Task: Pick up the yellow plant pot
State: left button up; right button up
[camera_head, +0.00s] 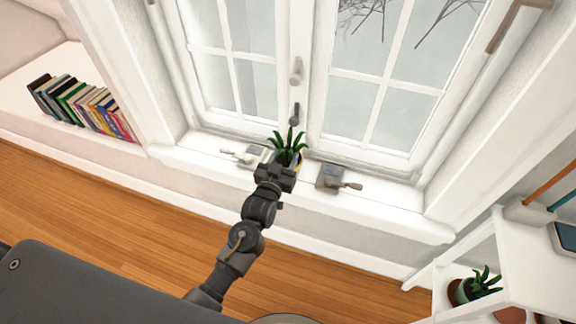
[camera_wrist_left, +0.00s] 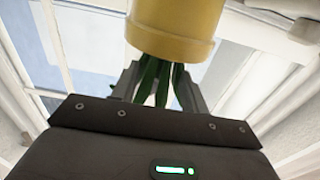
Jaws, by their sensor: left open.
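The yellow plant pot (camera_wrist_left: 175,28) fills the top middle of the left wrist view, with green leaves hanging below it in that picture. In the head view its plant (camera_head: 287,147) stands on the white window sill, and only a sliver of yellow pot shows, the rest hidden behind my gripper. My left gripper (camera_head: 276,172) is at the pot, in front of it. In the left wrist view its two grey fingers (camera_wrist_left: 157,82) are apart, on either side of the leaves. I cannot tell whether they touch the pot. My right gripper is not in view.
Books (camera_head: 85,105) stand at left. A white shelf (camera_head: 515,260) with another potted plant (camera_head: 478,287) is at lower right.

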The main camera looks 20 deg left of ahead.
pick_arm(q)
jog(key=w, duration=0.5)
jog(key=shift+w+d, duration=0.1)
grip_shut()
dwell(1.2)
jog(key=shift+r, duration=0.1)
